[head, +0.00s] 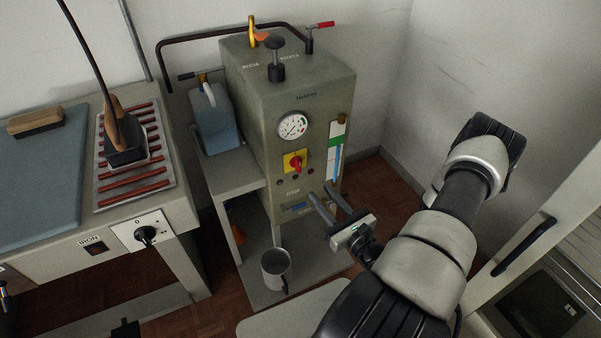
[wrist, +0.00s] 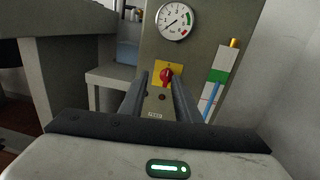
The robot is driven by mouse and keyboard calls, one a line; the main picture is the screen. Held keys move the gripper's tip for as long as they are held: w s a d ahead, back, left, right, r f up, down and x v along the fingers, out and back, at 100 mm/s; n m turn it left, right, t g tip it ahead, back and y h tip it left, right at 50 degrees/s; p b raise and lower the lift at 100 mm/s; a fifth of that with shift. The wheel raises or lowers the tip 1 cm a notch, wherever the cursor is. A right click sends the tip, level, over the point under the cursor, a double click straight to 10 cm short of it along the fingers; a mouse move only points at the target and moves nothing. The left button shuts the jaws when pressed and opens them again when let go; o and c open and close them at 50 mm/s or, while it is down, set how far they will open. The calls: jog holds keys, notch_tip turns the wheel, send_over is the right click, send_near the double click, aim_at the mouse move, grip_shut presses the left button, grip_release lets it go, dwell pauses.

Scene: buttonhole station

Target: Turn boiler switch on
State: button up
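The boiler (head: 258,135) is a grey-green box on a low stand in the middle of the head view. Its switch is a red knob (head: 295,161) on a yellow plate on the front, below a round gauge. In the wrist view the red knob (wrist: 166,76) shows between the far ends of my fingers, on the yellow plate (wrist: 178,69). My gripper (head: 339,201) is below and right of the switch in the head view, pointing at the boiler front. My gripper (wrist: 159,97) is open and empty, and its fingers look apart from the knob.
The pressure gauge (head: 293,126) is above the switch, and a level gauge (head: 337,150) stands at its right. A metal mug (head: 275,268) sits on the lower shelf. An ironing table with an iron (head: 124,144) is at left. A white wall is at right.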

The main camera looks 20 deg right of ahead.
aim_at(300, 162)
jog(key=shift+m+h, duration=0.8)
jog(key=w+b, duration=0.1)
jog(key=w, duration=0.4)
jog(key=w+f, duration=0.1)
jog(key=w, duration=0.5)
jog(key=w+f+b, duration=0.1)
jog(key=w, duration=0.4)
jog(key=shift+w+d+f+b, duration=0.25)
jog(key=shift+d+b, duration=0.05)
grip_shut()
